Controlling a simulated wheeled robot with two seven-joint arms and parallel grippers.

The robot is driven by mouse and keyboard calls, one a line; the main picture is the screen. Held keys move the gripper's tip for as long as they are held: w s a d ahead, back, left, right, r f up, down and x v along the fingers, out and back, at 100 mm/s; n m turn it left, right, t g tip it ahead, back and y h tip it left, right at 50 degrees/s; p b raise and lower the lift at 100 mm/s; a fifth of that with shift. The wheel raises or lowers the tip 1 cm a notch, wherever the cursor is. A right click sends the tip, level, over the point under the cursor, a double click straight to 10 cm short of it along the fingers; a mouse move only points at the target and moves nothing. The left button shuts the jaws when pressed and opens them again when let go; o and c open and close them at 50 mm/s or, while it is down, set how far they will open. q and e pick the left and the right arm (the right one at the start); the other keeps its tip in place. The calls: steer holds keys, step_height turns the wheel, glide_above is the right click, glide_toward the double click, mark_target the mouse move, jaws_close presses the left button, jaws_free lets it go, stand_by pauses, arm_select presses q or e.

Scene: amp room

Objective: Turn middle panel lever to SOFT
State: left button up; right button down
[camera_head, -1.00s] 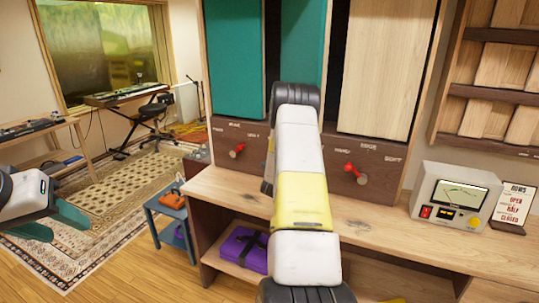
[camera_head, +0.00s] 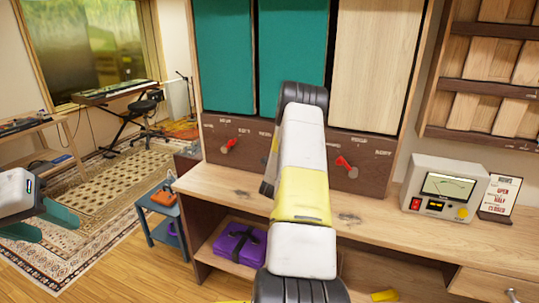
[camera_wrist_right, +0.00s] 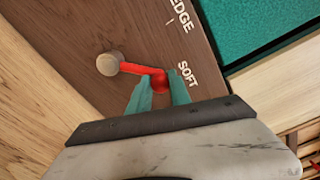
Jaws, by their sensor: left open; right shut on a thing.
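The middle panel lever (camera_wrist_right: 133,68) shows in the right wrist view as a red bar with a red ball end, running from a round pale pivot on a dark wood board. My right gripper (camera_wrist_right: 160,80) is shut on its ball end. The ball end is beside the SOFT label (camera_wrist_right: 188,76); the EDGE label (camera_wrist_right: 182,14) is farther up. In the head view my right arm hides this lever and the gripper. The middle panel (camera_head: 292,50) shows a broad teal face. My left gripper (camera_head: 42,222) is open and empty at the far left, over the rug.
A left lever (camera_head: 229,146) and a red right lever (camera_head: 346,166) flank my right arm. The wooden desk (camera_head: 390,228) runs below them, with a meter box (camera_head: 440,188) and sign (camera_head: 500,195) at right. A blue stool (camera_head: 160,205) stands at left.

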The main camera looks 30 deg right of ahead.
steer(key=shift+f, duration=0.1)
steer(key=c, duration=1.2)
jaws_free()
steer(key=v, duration=0.7)
steer(key=shift+s+a, duration=0.25)
steer(key=shift+a, duration=0.05)
